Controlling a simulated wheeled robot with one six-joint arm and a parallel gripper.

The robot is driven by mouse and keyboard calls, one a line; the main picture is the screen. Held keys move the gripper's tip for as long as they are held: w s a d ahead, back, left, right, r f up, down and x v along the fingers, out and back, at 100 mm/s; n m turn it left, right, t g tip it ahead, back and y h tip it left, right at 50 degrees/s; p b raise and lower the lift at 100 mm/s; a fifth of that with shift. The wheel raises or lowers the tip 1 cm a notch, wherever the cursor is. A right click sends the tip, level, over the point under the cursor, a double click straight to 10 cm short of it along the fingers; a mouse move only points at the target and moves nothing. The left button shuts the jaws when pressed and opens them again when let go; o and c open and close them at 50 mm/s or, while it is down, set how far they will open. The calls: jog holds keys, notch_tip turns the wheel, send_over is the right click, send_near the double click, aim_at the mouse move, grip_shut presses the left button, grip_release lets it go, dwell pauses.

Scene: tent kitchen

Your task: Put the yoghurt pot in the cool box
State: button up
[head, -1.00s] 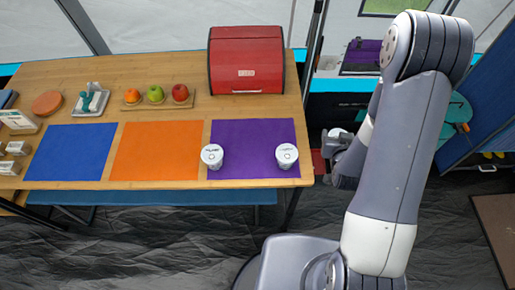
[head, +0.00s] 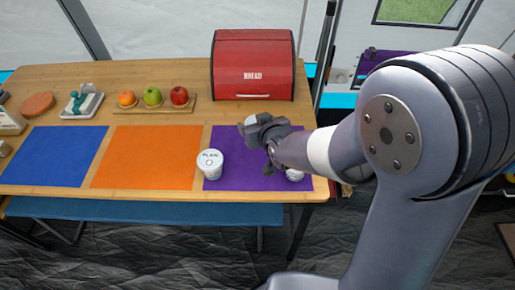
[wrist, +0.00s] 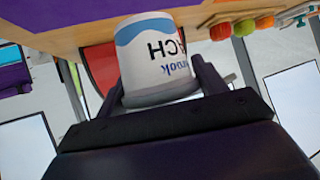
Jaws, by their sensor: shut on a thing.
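My gripper (head: 258,124) is shut on a white yoghurt pot (head: 247,121), held above the purple mat (head: 222,180). In the wrist view the pot (wrist: 152,52) sits between both fingers. A second white pot (head: 209,164), marked "PLAIN", stands on the left edge of the purple mat. A third pot (head: 295,175) on that mat is mostly hidden by my arm. I cannot make out a cool box for sure in either view.
A red bread bin (head: 253,65) stands at the table's back right, behind my gripper. A board of fruit (head: 153,103) lies to its left. The orange mat (head: 147,160) and blue mat (head: 55,158) are clear. A purple item (head: 385,60) is beyond the table's right end.

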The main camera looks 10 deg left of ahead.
jog(key=shift+f+b, duration=0.35)
jog(key=shift+f, duration=3.15)
jog(key=shift+f, duration=0.1)
jog(key=shift+f+b, duration=0.1)
jog(key=shift+b, duration=0.2)
jog(key=o, duration=1.1)
jog(key=shift+c, duration=0.2)
jog(key=shift+r+p, duration=0.2)
jog(key=shift+p, duration=0.1)
